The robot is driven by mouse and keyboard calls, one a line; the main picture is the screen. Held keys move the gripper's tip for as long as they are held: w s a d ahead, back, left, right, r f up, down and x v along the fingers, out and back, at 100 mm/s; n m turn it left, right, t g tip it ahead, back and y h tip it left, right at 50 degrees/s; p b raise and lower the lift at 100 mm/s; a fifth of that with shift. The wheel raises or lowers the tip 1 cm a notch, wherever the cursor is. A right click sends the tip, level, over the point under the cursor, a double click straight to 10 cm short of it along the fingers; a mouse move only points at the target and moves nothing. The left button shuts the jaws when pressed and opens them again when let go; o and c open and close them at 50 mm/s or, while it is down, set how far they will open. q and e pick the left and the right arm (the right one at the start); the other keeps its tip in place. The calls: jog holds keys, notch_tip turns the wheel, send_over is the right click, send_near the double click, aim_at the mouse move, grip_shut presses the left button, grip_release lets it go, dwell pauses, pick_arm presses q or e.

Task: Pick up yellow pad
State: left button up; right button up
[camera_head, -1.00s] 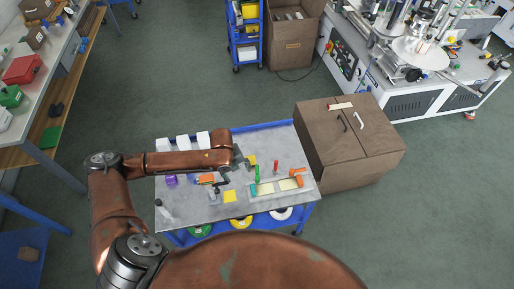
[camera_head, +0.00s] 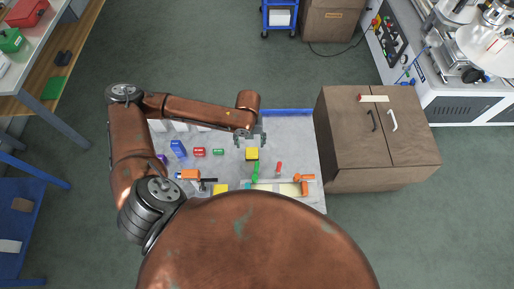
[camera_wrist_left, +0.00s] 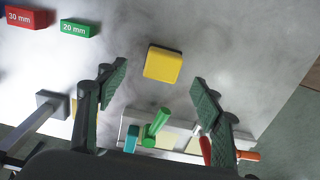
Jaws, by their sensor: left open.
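A yellow pad (camera_head: 252,154), a small squarish block, lies on the grey worktable just below my left gripper's fingers in the head view. It also shows in the left wrist view (camera_wrist_left: 162,64), lying flat, beyond and between the fingertips, with no finger touching it. My left gripper (camera_head: 250,139) is open and empty above the table; its two green-padded fingers show in the wrist view (camera_wrist_left: 160,82). A second yellow flat piece (camera_head: 220,188) lies nearer my body, partly hidden by my own body. My right gripper is not in view.
Near the pad are a green object (camera_wrist_left: 156,122) and a red-handled tool (camera_head: 279,167). Red (camera_head: 199,152) and green (camera_head: 218,152) labelled blocks lie to the left. A brown cabinet (camera_head: 370,182) stands right of the table. The tabletop around the pad is fairly clear.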

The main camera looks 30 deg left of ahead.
aim_at(252, 151)
pick_arm(q)
jog(key=shift+f, duration=0.9)
jog(key=shift+s+d+f, duration=0.1)
jog(key=shift+f, duration=0.5)
jog(key=f, duration=0.1)
jog(key=f+b, duration=0.1)
jog(key=f, duration=0.2)
jog(key=shift+d+f, duration=0.2)
jog(key=shift+d, duration=0.1)
jog(key=shift+f, duration=0.25)
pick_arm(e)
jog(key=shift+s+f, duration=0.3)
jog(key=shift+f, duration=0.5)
pick_arm(q)
jog(key=shift+c, duration=0.5)
jog(key=c, duration=1.2)
